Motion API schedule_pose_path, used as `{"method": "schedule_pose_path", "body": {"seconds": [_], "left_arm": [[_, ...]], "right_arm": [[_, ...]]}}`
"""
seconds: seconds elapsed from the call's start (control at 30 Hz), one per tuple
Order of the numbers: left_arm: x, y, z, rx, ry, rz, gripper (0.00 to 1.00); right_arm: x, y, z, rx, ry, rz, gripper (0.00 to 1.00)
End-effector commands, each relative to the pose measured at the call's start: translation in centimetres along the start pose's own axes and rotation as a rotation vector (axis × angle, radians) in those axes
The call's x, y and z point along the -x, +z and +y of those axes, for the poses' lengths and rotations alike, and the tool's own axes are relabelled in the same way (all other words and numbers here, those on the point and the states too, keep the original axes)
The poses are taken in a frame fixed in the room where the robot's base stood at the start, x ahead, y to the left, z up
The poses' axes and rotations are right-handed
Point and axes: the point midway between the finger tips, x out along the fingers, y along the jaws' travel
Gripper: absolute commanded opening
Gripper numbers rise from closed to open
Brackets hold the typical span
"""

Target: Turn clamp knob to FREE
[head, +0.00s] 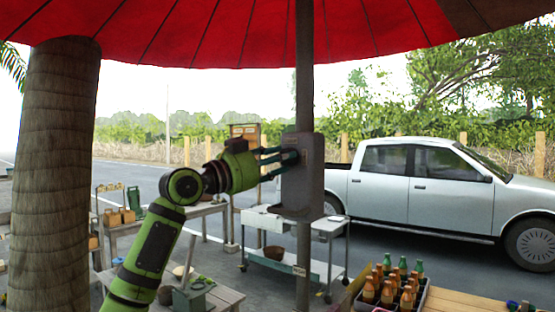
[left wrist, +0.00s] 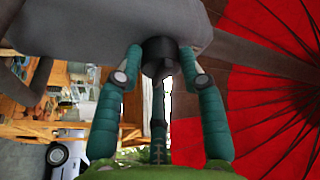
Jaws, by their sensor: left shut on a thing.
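The clamp is a grey box (head: 303,183) fixed to the dark umbrella pole. Its dark round knob (left wrist: 160,54) sticks out of the grey body (left wrist: 100,32) in the left wrist view. My left gripper (head: 284,160) reaches the box from the left, its blue-green fingers at the upper part of the box. In the left wrist view the fingers (left wrist: 158,80) are closed around the knob. In the head view the fingers mostly hide the knob. I cannot read any FREE mark or tell which way the knob points. My right gripper is not in view.
The pole (head: 304,80) carries a red umbrella (head: 220,30). A metal cart (head: 290,262) stands below the clamp. A crate of bottles (head: 392,295) is at the lower right. A thick trunk (head: 52,180) stands left. A pickup (head: 430,190) is parked behind.

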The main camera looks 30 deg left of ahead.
Motion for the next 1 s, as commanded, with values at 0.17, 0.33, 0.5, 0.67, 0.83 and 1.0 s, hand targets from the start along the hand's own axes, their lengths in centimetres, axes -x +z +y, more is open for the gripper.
{"method": "schedule_pose_path", "body": {"seconds": [0.17,0.33,0.5,0.67,0.83,1.0], "left_arm": [[0.20,-0.54,-0.71,-0.043,-0.004,0.008,0.07],[0.19,-0.55,-0.71,-0.059,0.001,0.007,0.07],[0.19,-0.56,-0.72,-0.061,0.001,0.007,0.07],[0.20,-0.57,-0.73,-0.061,0.000,0.007,0.07],[0.16,-0.49,-0.62,-0.059,0.003,0.005,0.63],[0.09,-0.30,-0.39,-0.058,0.008,0.002,0.63]], "right_arm": [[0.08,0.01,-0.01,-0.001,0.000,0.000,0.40],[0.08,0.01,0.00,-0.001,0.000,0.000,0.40],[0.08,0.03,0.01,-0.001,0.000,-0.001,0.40],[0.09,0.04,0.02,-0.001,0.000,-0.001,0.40],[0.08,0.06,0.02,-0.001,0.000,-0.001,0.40],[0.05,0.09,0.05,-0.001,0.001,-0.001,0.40]]}}
